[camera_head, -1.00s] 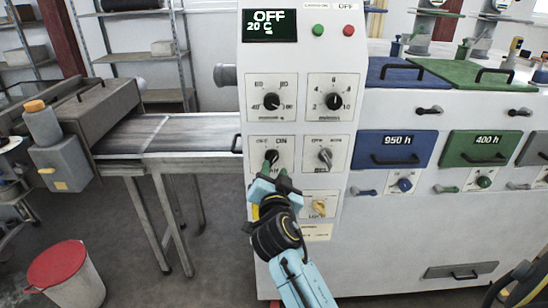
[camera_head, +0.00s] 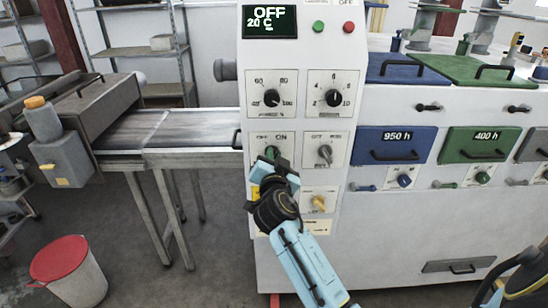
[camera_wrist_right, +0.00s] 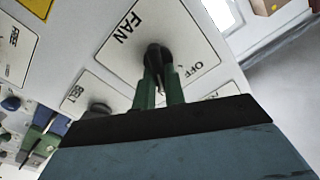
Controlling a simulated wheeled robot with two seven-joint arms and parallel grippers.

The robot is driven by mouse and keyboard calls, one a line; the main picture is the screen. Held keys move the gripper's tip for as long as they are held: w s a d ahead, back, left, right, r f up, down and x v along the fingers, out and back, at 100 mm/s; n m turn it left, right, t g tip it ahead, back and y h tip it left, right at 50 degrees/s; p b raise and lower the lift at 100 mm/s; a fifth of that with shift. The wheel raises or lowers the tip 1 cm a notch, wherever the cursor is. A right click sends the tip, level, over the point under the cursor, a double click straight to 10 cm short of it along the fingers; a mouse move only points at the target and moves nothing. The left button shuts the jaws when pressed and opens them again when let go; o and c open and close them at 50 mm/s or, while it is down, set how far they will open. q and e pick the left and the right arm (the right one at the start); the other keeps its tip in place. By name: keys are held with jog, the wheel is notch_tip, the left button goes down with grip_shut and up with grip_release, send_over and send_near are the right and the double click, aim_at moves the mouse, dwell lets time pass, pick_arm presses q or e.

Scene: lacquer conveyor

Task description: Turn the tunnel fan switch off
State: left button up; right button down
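The tunnel fan switch is a small black rotary knob (camera_wrist_right: 158,57) on a white plate marked FAN (camera_wrist_right: 128,33) in the right wrist view, with OFF lettered to one side. My right gripper (camera_wrist_right: 160,95) has its two green fingers on either side of this knob, close together, and appears shut on it. In the head view the right gripper (camera_head: 273,163) covers most of the knob on the panel's OFF/ON plate (camera_head: 266,139), so its pointer direction is hidden. The panel display (camera_head: 269,22) reads OFF and 20 C. My left gripper is not in view.
A similar knob (camera_head: 325,153) is just right, with dials (camera_head: 271,97) (camera_head: 334,97) above and a yellow switch (camera_head: 318,202) below. The conveyor (camera_head: 170,135) runs left. Blue (camera_head: 393,140) and green (camera_head: 475,138) drawers are right. A red-lidded bin (camera_head: 65,275) stands on the floor.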

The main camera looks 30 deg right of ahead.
jog(key=shift+n, duration=0.3)
jog(key=shift+w+a+n, duration=0.1)
jog(key=shift+a+n, duration=0.05)
jog(key=shift+n, duration=1.7)
jog(key=shift+w+a+n, duration=0.1)
jog(key=shift+n, duration=1.8)
jog(key=shift+w+a+n, duration=0.1)
jog(key=shift+a+n, duration=0.05)
jog(key=shift+n, duration=1.7)
jog(key=c, duration=1.5)
grip_release()
jog(key=shift+s, duration=0.1)
jog(key=shift+o, duration=0.2)
jog(key=shift+a, duration=0.1)
